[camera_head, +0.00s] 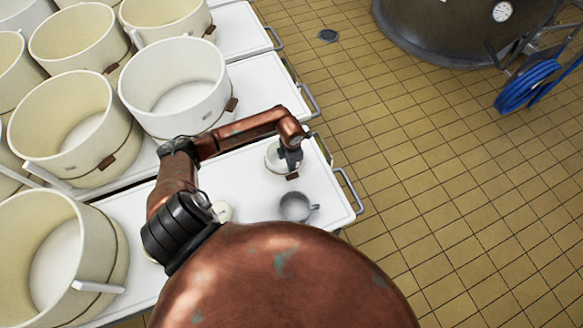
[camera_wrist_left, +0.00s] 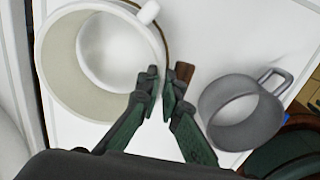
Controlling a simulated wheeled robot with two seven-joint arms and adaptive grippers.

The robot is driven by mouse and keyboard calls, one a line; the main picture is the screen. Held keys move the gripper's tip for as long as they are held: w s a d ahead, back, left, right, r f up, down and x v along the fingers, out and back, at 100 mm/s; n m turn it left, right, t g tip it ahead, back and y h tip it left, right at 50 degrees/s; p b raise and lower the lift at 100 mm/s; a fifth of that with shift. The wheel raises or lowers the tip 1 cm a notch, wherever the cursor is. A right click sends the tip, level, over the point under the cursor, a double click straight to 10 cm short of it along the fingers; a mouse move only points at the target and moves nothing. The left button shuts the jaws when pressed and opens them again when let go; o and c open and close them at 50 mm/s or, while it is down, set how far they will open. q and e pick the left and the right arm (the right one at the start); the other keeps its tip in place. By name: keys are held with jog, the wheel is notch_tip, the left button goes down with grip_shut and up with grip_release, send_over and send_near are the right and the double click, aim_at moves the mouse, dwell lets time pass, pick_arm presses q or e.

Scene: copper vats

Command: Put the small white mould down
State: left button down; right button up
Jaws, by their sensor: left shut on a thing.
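The small white mould (camera_head: 273,160) is a round open pot with a brown tag, over the white cart top near its right edge. In the left wrist view the mould (camera_wrist_left: 58,75) fills the upper left, its inside empty. My left gripper (camera_head: 291,158) reaches down at the mould's right side. In the left wrist view its green-grey fingers (camera_wrist_left: 162,88) are shut on the mould's wall, beside the brown tag. I cannot tell whether the mould's base touches the cart top. My right gripper is not in view.
A grey mug (camera_head: 297,207) stands close by on the cart top (camera_head: 250,200); it also shows in the left wrist view (camera_wrist_left: 238,112). Large cream moulds (camera_head: 75,125) crowd the left, and a big white one (camera_head: 175,85) stands behind my arm. Metal handles (camera_head: 347,190) line the cart's right edge.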

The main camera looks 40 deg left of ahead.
pick_arm(q)
jog(key=shift+f, duration=0.65)
jog(key=c, duration=2.1)
grip_release()
jog(key=shift+f, duration=0.1)
